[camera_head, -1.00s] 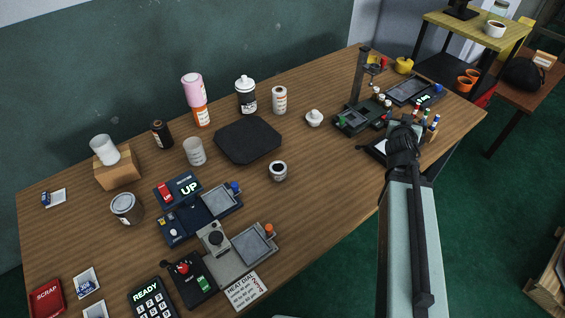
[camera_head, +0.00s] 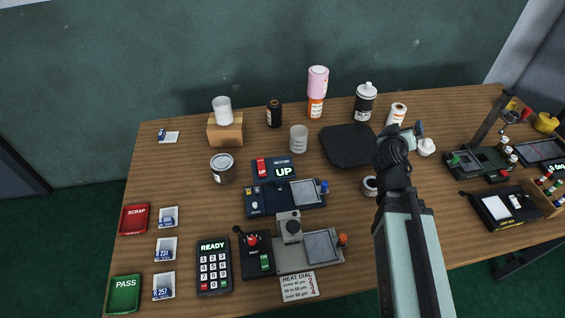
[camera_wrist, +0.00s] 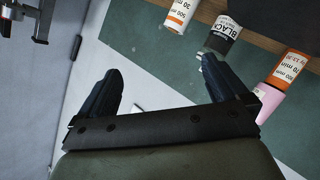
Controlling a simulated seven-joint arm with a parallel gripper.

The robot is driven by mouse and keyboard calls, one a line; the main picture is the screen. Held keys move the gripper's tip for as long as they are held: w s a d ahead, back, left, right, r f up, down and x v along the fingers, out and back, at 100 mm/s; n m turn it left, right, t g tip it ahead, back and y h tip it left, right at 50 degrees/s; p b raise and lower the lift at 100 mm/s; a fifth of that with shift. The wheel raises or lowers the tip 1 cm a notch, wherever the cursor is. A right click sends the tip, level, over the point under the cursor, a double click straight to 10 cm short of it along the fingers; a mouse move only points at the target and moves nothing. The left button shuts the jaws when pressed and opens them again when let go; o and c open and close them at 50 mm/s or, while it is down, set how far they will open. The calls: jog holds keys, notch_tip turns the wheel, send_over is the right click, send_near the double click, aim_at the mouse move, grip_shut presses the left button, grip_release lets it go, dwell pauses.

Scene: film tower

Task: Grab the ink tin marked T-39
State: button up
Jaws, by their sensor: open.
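No T-39 marking is readable in these frames. Two tins show in the head view. A larger grey tin with a pale label (camera_head: 222,170) stands on the table left of centre, below the cardboard box. A smaller tin with a dark top (camera_head: 370,186) stands near the black pad, partly hidden by my arm. My gripper (camera_wrist: 162,65) is open and empty in the wrist view, its dark fingers wide apart. In the head view it is above the table, right of the black pad. Neither tin is recognisable in the wrist view.
Several bottles stand along the back, including a black bottle (camera_head: 364,104) and a pink-and-orange stack (camera_head: 317,85). The black pad (camera_head: 347,146) lies before them. Control devices and a keypad (camera_head: 214,266) fill the front. A post device (camera_head: 490,125) stands right.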

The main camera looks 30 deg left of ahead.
jog(key=s+a+r+n+g+y, duration=0.1)
jog(key=s+a+r+n+y, duration=0.15)
jog(key=s+a+n, duration=0.9)
jog(key=s+a+r+n+y, duration=0.15)
jog(key=s+a+y, duration=0.25)
jog(key=s+a, duration=1.5)
jog(key=s+a+f+n, duration=0.3)
jog(key=s+a+n, duration=0.1)
jog(key=s+n, duration=0.15)
jog(key=n+y, duration=0.4)
jog(key=n, duration=1.2)
send_near(222, 161)
jog(key=shift+s+d+m+h, duration=0.25)
jog(key=shift+s+d, duration=0.2)
jog(key=shift+d, duration=0.25)
jog(key=shift+s+f+n, duration=0.1)
jog(key=shift+f+n, duration=0.45)
jog(key=shift+n, duration=0.15)
jog(key=x, duration=0.6)
jog(key=shift+a+r, duration=0.2)
jog(key=shift+a, duration=0.05)
jog(key=shift+r+x, duration=0.2)
jog(key=shift+x, duration=1.2)
jog(key=shift+r+x, duration=0.2)
jog(key=shift+x, duration=1.15)
jog(key=shift+s+a, duration=0.1)
jog(key=shift+c, duration=0.4)
